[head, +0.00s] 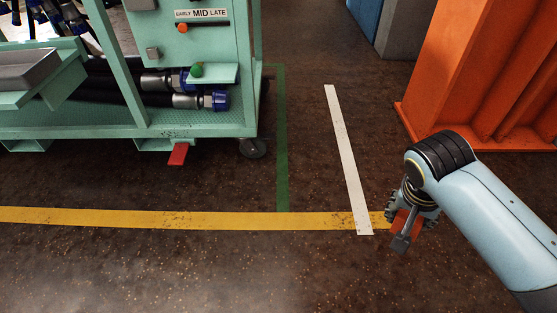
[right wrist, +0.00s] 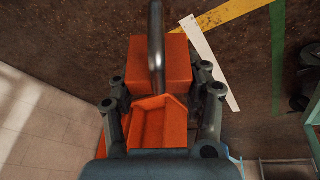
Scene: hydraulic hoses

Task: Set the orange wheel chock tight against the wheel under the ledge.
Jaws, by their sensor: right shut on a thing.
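My right gripper (head: 408,224) is low over the floor at the right of the head view. It is shut on the orange wheel chock (head: 402,222), which is partly hidden by the fingers. In the right wrist view the chock (right wrist: 173,62) lies between the fingers, with a grey bar-like handle (right wrist: 156,45) across it. The dark caster wheel (head: 252,148) is under the right end of the mint-green cart's lower ledge (head: 205,131). The chock is well to the right of the wheel and apart from it. My left gripper is not in view.
A red pedal (head: 179,154) sticks out below the cart, left of the wheel. Green (head: 282,150), white (head: 345,155) and yellow (head: 150,217) lines mark the floor. An orange metal structure (head: 470,80) stands at the right. The floor between wheel and chock is clear.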

